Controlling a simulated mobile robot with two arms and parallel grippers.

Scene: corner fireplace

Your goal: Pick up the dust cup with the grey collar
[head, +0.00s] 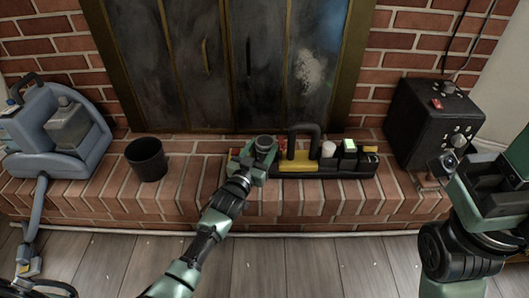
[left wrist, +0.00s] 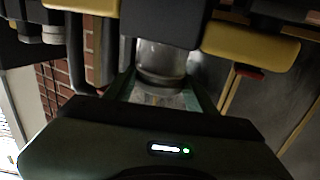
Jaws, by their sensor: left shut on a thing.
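My left gripper (head: 250,167) is at the left end of a black and yellow tool holder on the brick hearth. In the left wrist view its green fingers (left wrist: 163,97) are shut on a clear cup (left wrist: 161,60), with one finger on each side. In the head view a dark round top (head: 265,143) shows at the gripper; I take it to be the cup's. The collar's colour is hard to make out. Whether the cup is clear of the holder cannot be told.
The tool holder (head: 290,168) carries a black bent handle (head: 292,141), a white piece and a green-topped piece. A black bin (head: 147,159) and a blue-grey cleaning machine (head: 60,130) stand left. A black box with knobs (head: 436,120) stands right. Glass fireplace doors (head: 225,65) are behind.

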